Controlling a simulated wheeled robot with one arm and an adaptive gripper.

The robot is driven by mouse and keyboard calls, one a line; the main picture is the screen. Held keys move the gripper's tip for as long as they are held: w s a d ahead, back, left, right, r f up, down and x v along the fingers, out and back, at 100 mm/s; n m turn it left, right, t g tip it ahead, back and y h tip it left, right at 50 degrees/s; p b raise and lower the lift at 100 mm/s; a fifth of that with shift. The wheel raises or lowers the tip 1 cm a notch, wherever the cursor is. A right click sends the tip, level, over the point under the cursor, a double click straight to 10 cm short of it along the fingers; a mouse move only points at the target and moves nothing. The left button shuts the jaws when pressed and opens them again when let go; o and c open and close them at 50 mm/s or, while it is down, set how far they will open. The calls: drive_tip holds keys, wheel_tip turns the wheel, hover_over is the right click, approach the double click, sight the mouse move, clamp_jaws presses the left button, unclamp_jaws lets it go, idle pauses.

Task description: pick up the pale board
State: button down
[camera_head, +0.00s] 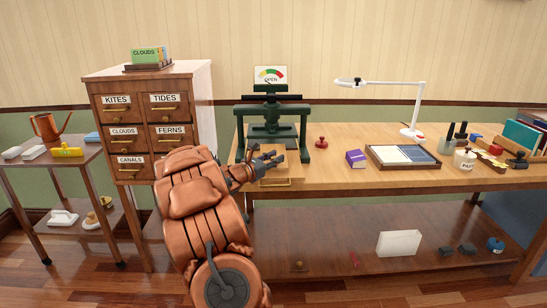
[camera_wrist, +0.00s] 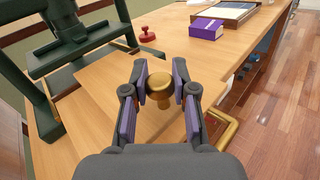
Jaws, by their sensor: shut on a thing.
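A pale wooden board (camera_wrist: 105,78) lies below my gripper in the wrist view, close to the green press, with a brass knob (camera_wrist: 158,89) standing up from it. My gripper (camera_wrist: 160,96) is shut on this knob, with one purple-padded finger on each side. In the head view my gripper (camera_head: 268,160) is at the table's front edge, just in front of the press.
The green press (camera_head: 270,122) stands directly behind my gripper. A red-knobbed stamp (camera_head: 321,142), purple box (camera_head: 356,158) and tray (camera_head: 402,157) stand to the right. A brass handle (camera_wrist: 222,130) juts from the table front. A drawer cabinet (camera_head: 150,124) stands at left.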

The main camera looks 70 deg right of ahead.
drive_tip(key=shift+r, duration=0.1)
drive_tip(key=shift+r, duration=0.55)
drive_tip(key=shift+w+a+r, duration=0.1)
drive_tip(key=shift+a+r, duration=0.05)
drive_tip(key=shift+r, duration=0.5)
drive_tip(key=shift+w+a+r, duration=0.1)
drive_tip(key=shift+a+r, duration=0.05)
drive_tip(key=shift+r, duration=0.45)
drive_tip(key=s+r+v, duration=0.1)
drive_tip(key=v, duration=1.4)
drive_tip(key=shift+s+a, duration=0.3)
drive_tip(key=shift+a, duration=0.15)
drive_tip(key=shift+r, duration=0.1)
